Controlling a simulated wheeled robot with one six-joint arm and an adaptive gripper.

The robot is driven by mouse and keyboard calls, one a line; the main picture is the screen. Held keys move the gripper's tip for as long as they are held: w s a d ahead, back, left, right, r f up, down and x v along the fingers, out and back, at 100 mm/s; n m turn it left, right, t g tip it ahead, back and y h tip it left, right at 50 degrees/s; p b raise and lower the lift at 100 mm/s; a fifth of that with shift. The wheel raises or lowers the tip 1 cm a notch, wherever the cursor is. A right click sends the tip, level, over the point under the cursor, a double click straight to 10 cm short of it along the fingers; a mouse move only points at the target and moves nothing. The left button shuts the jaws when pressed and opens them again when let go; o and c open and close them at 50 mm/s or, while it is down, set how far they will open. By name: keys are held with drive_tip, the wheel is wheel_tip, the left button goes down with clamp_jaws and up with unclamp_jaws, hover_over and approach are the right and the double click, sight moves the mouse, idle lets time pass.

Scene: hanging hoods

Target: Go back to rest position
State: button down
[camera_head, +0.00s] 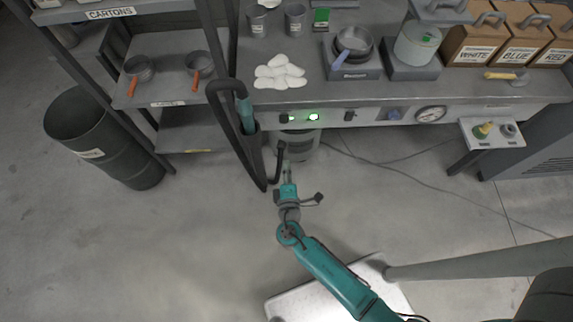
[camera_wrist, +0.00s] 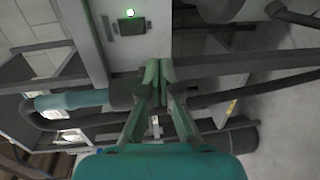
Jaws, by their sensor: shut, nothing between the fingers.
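My gripper (camera_head: 287,168) is at the end of my teal arm, in front of the workbench and below its front edge in the head view. In the wrist view, the two green fingers of my gripper (camera_wrist: 165,70) are together with nothing between them. A teal-handled nozzle (camera_head: 246,115) sits in a dark holder just left of my gripper, with a black hose looping around it. The teal nozzle also shows in the wrist view (camera_wrist: 75,101), left of the fingers.
The workbench (camera_head: 400,92) holds white pouches (camera_head: 280,73), a scale with a pan (camera_head: 353,60) and labelled boxes (camera_head: 480,40). A grey canister (camera_head: 300,145) stands under the bench behind my gripper. A dark bin (camera_head: 100,140) stands at left. The floor left of my arm is clear.

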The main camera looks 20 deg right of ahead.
idle(0.3)
drive_tip(key=s+d+f+m+g+y, duration=0.1)
drive_tip(key=s+d+m+g+y, duration=0.1)
drive_tip(key=s, duration=0.8)
drive_tip(key=s+d+m+g+y, duration=0.2)
drive_tip(key=s+m, duration=0.1)
drive_tip(key=s, duration=0.7)
drive_tip(key=s+r+m+t, duration=0.1)
drive_tip(key=s+r+m, duration=0.2)
drive_tip(key=r, duration=0.5)
drive_tip(key=s+r+m+t, duration=0.1)
drive_tip(key=s+r+m, duration=0.2)
drive_tip(key=s+r, duration=0.3)
drive_tip(key=s+r+m+t+y, duration=0.1)
drive_tip(key=s+r+m, duration=0.2)
drive_tip(key=r, duration=0.6)
drive_tip(key=shift+v, duration=0.95)
